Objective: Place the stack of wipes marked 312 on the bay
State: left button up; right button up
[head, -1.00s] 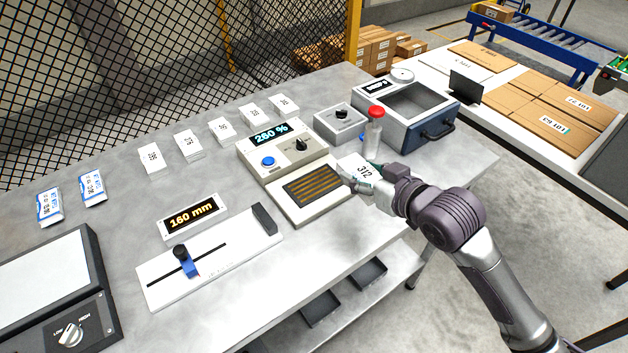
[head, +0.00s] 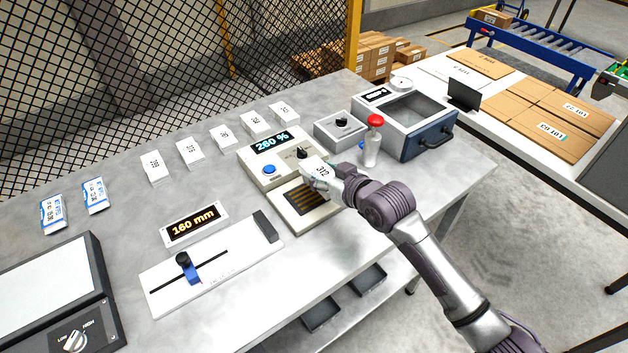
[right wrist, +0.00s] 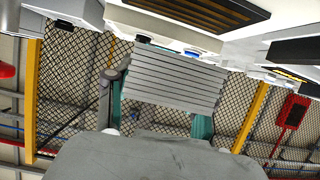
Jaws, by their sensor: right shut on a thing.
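The stack of wipes marked 312 (head: 319,172) is a white block with a black number on top. My right gripper (head: 337,183) is shut on it and holds it over the right part of the dark slatted bay. In the right wrist view the stack (right wrist: 172,80) shows its layered side between the fingers. The bay (head: 303,203) is a dark recess with tan strips in the front of a beige device reading 280 % (head: 270,142). The stack and gripper hide part of the bay. I cannot tell whether the stack touches the device. My left gripper is not in view.
A blue button (head: 269,169) and black knob (head: 302,153) sit just behind the bay. Several white stacks stand along the back. A slider gauge (head: 212,268) lies front left.

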aim_at(314, 191)
jog(key=x, duration=0.2)
jog(key=shift+w+a+f, duration=0.1)
jog(key=shift+a+f, duration=0.2)
jog(key=shift+f, duration=0.05)
notch_tip(314, 191, down, 3)
jog(key=shift+r+p, duration=0.1)
jog(key=shift+p, duration=0.75)
jog(key=shift+f, duration=0.3)
jog(key=shift+f, duration=0.1)
jog(key=shift+f, duration=0.15)
jog(key=o, duration=1.3)
jog(key=shift+c, duration=0.2)
